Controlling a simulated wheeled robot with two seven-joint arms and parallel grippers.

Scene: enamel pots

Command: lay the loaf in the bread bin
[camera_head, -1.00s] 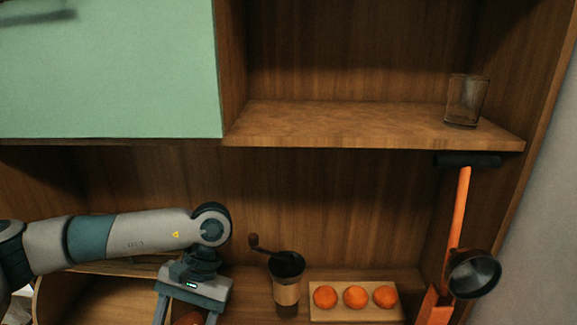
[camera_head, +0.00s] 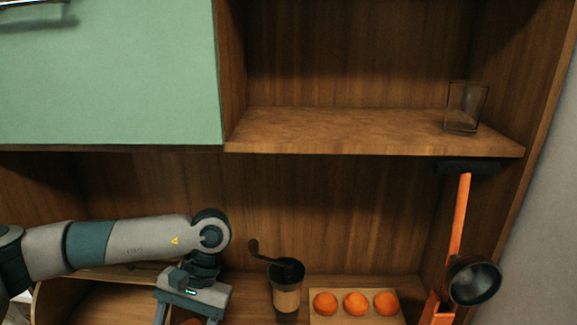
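My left gripper (camera_head: 188,316) points down at the bottom edge, with its two fingers set well apart and their tips cut off by the frame. A small orange-brown patch (camera_head: 189,322) shows between the fingers. It may be the top of the loaf, but too little is visible to be sure, or to tell whether the fingers press on it. A wooden bin with a curved side (camera_head: 47,297), likely the bread bin, stands at lower left, partly behind my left arm. Its lower part is out of frame. My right gripper is not in view.
A coffee grinder (camera_head: 286,299) stands right of the gripper, beside a board (camera_head: 318,319) with three oranges (camera_head: 356,303). An orange stand with a dark cup (camera_head: 474,281) is at right. A shelf (camera_head: 350,132) holding a glass (camera_head: 465,107) and a green cabinet door (camera_head: 110,75) are above.

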